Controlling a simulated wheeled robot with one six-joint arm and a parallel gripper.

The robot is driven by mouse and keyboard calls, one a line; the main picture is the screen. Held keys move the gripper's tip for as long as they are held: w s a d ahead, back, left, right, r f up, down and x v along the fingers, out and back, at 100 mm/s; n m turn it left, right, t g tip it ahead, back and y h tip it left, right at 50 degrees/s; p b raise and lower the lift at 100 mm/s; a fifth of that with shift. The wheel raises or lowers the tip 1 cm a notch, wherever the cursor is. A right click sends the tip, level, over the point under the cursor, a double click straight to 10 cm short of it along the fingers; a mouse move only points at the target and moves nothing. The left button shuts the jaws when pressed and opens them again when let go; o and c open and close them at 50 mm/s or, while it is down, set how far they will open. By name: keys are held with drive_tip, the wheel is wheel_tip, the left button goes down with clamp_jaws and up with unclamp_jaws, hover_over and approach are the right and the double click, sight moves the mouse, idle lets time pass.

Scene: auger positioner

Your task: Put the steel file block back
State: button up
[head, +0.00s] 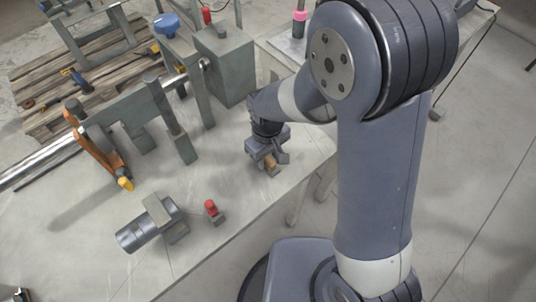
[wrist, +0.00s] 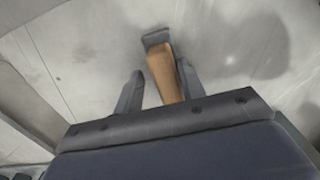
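A small tan block-like piece with a dark grey end, probably the steel file block, shows between my gripper's fingers (wrist: 160,68) in the wrist view; its tan part (wrist: 163,75) is narrow and its grey end (wrist: 156,38) points away. In the head view the tan piece (head: 271,168) is just below my gripper (head: 269,160), low over the bench's right part. The fingers are apart. The piece lies close to the right finger, with a gap to the left one. I cannot tell whether the right finger touches it. The piece's near end is hidden.
The grey bench (head: 75,240) carries a grey cylinder on a bracket (head: 147,225), a small red-topped item (head: 211,210), an orange clamp (head: 95,150) and a grey-green box (head: 224,65). A long steel shaft (head: 40,165) runs left. The front edge is right of my gripper.

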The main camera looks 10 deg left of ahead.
drive_tip(key=shift+o, duration=0.3)
drive_tip(key=shift+r, duration=0.1)
wheel_tip(320, 180, up, 12)
drive_tip(key=p, duration=0.1)
idle(0.3)
drive_tip(key=shift+a, duration=0.1)
drive_tip(key=shift+f+b, duration=0.3)
drive_tip(key=shift+f, duration=3.9)
drive_tip(key=shift+f, duration=0.1)
